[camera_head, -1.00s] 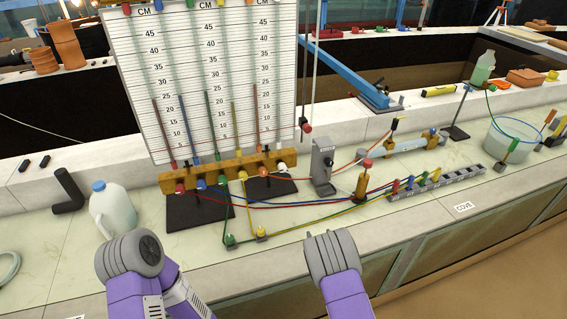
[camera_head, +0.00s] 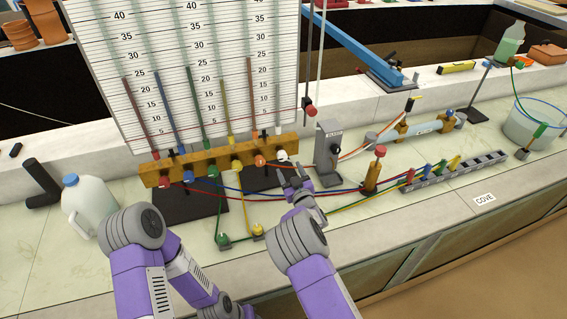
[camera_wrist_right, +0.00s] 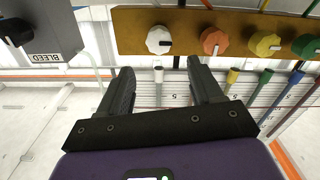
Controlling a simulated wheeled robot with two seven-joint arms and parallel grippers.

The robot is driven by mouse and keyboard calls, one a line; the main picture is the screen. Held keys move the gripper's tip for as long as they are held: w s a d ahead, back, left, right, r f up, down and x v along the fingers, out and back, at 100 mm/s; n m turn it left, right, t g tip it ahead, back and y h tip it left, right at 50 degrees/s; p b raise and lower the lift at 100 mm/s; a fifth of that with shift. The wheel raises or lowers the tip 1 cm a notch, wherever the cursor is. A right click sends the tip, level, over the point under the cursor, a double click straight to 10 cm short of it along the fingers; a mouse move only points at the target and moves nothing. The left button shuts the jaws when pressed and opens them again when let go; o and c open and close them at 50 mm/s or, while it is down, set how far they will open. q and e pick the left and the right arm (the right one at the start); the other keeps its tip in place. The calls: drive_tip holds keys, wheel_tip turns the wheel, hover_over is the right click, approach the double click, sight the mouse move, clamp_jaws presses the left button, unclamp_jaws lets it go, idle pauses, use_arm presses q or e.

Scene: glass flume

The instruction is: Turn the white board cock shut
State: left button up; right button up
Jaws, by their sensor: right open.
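The white board cock (camera_head: 282,156) is the round white knob at the right end of the ochre manifold bar (camera_head: 215,165), under the scale board. In the right wrist view the white cock (camera_wrist_right: 158,40) has a dark mark on its right side. My right gripper (camera_head: 290,173) is open just in front of and below the cock in the head view. In the wrist view my right gripper (camera_wrist_right: 160,72) has its two fingers spread, with the white knob beyond the tips and nothing between them. The left gripper is out of view.
The orange cock (camera_head: 259,160) sits beside the white one. A grey bleed block (camera_head: 328,150) stands close on the right. Coloured tubes cross the bench under my right arm. A brass post with a red cap (camera_head: 380,152) and a jug (camera_head: 88,205) stand farther off.

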sight(283, 158)
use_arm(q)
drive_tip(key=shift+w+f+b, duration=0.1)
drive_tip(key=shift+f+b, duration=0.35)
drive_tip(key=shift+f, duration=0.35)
use_arm(e)
drive_tip(key=shift+f+x, duration=0.2)
drive_tip(key=shift+x, duration=1.75)
drive_tip(key=shift+f+x, duration=0.25)
drive_tip(key=shift+x, duration=1.65)
drive_tip(key=c, duration=1)
drive_tip(key=shift+c, duration=0.2)
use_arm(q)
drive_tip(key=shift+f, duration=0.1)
